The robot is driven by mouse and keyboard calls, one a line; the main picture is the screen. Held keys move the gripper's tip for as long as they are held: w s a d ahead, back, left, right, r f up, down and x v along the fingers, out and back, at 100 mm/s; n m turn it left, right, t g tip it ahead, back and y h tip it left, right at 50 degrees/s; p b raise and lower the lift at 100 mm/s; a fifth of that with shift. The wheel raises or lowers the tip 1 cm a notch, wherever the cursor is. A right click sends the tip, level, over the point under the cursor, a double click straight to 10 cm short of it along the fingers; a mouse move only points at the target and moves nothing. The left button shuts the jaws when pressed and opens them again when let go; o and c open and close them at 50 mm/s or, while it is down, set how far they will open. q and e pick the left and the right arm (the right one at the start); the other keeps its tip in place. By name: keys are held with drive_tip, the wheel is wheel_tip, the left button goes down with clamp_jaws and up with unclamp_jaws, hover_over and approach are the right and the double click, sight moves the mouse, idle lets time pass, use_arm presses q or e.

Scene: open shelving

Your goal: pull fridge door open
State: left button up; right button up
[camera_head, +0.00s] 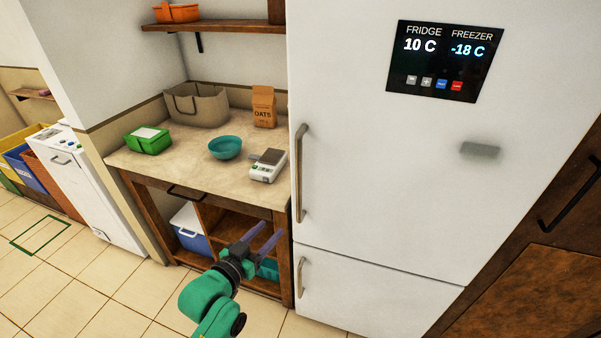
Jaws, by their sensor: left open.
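The white fridge (380,180) fills the right half of the view, and its upper door is closed. A long vertical metal handle (299,174) runs along the left edge of that door. A shorter handle (300,278) sits on the lower freezer drawer (365,292). A dark display (445,61) on the door reads 10 C and -18 C. My left gripper (266,238) is open and empty, low in front of the counter. It is left of and below the long handle and appears apart from it. My right gripper is not in view.
The counter (190,157) left of the fridge holds a green container (148,141), a teal bowl (225,148), a scale (268,166), an oats box (263,107) and a grey basket (197,105). A blue and white cooler (189,229) is below. Tiled floor (90,290) is open at lower left.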

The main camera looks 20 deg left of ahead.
use_arm(q)
drive_tip(key=t+h, duration=0.1)
approach(297, 181)
drive_tip(key=p+x, duration=0.3)
drive_tip(key=x, duration=0.7)
drive_tip(key=shift+w, duration=0.15)
drive_tip(key=shift+w+d, duration=0.15)
drive_tip(key=shift+w, duration=0.2)
drive_tip(key=shift+s, duration=0.1)
clamp_jaws()
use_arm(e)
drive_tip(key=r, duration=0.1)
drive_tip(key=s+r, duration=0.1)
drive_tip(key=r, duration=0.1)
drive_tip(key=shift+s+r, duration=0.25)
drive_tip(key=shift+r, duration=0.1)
